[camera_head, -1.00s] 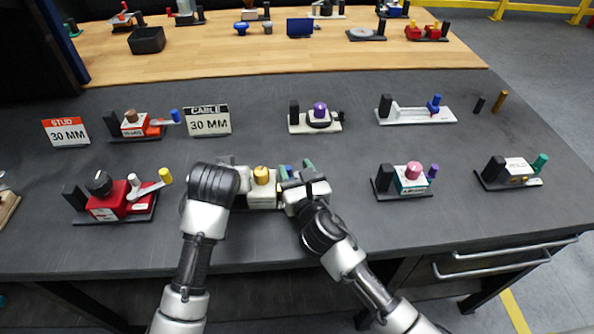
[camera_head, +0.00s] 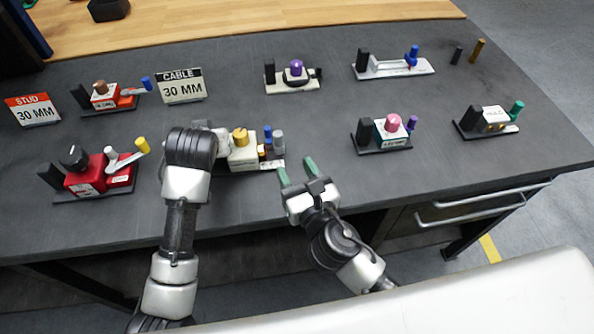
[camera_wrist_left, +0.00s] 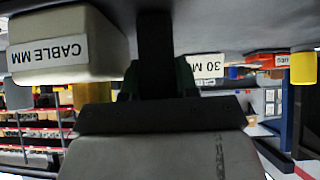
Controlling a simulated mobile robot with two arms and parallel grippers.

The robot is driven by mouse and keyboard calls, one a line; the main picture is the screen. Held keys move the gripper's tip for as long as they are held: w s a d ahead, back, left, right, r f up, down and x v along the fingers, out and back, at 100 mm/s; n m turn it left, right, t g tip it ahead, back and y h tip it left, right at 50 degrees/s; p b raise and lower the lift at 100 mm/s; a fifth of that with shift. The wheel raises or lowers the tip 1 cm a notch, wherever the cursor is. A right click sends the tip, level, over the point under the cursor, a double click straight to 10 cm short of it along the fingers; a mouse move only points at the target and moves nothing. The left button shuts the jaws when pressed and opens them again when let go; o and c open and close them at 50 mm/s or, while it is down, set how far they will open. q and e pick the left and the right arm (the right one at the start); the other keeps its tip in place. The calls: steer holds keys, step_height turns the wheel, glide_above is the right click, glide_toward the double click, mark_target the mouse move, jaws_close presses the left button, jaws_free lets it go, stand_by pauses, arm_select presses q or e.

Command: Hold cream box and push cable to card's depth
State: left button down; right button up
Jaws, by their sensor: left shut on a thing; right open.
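The cream box (camera_head: 243,157) with a gold knob (camera_head: 240,136) sits near the table's front. Blue (camera_head: 268,135) and grey (camera_head: 279,142) pegs stand at its right; I cannot tell which part is the cable. In the left wrist view, the box (camera_wrist_left: 65,45) carries a "CABLE MM" label. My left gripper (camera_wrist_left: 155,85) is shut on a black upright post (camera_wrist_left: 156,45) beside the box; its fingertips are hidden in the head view. My right gripper (camera_head: 297,172) is open and empty, right of the pegs. The cable card (camera_head: 182,87) reads "30 MM".
A stud card (camera_head: 33,110) reads "30 MM". A purple-knobbed unit (camera_head: 292,80) stands behind. The table between these units is clear.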

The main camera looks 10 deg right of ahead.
arm_select(q)
steer(key=shift+f, duration=0.3)
arm_select(e)
steer(key=shift+s, duration=0.15)
arm_select(q)
steer(key=c, duration=1.3)
jaws_free()
steer(key=o, duration=0.5)
steer(key=shift+w, duration=0.15)
arm_select(e)
steer(key=shift+f, duration=0.1)
arm_select(q)
steer(key=shift+r, duration=0.1)
steer(key=shift+r, duration=0.1)
